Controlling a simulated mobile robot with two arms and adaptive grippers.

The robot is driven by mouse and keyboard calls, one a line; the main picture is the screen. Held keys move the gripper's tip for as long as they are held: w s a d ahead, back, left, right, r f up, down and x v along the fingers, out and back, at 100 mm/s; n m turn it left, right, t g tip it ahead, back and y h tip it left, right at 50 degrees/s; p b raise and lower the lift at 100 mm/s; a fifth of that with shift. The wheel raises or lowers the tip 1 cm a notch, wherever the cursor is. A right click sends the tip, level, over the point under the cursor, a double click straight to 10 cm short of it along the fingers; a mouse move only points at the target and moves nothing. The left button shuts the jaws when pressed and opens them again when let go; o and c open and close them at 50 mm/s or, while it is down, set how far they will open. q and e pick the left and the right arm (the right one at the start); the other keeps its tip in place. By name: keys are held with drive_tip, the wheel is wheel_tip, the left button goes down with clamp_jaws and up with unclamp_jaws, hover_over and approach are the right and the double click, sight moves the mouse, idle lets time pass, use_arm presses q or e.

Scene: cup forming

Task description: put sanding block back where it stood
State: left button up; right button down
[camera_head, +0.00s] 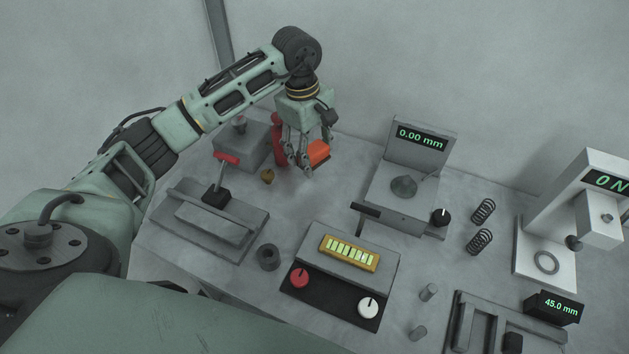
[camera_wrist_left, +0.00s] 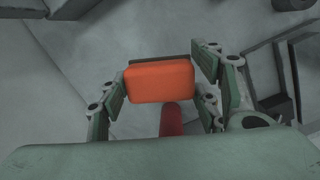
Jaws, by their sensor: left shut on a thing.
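The sanding block (camera_head: 318,151) is an orange block with a dark layer along one side. It is at the back of the table, at my left gripper (camera_head: 304,165). The left wrist view shows the orange block (camera_wrist_left: 160,81) between the fingers of the left gripper (camera_wrist_left: 163,88), which is shut on it. The gripper points down over the table; I cannot tell whether the block touches the surface. My right gripper is not in view.
A red upright thing (camera_head: 278,140) stands just left of the gripper, beside a grey box (camera_head: 240,146). A gauge reading 0.00 mm (camera_head: 421,138) stands to the right.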

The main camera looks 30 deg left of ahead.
use_arm(q)
drive_tip(key=p, duration=0.1)
hover_over(315, 186)
drive_tip(key=f, duration=0.4)
drive_tip(key=shift+a+f, duration=0.25)
drive_tip(key=shift+f, duration=0.05)
wheel_tip(315, 186, down, 4)
drive_tip(key=shift+f+p, duration=0.1)
drive_tip(key=shift+p, duration=0.35)
drive_tip(key=shift+f, duration=0.1)
drive_tip(key=shift+f, duration=0.15)
drive_tip(key=o, duration=1.6)
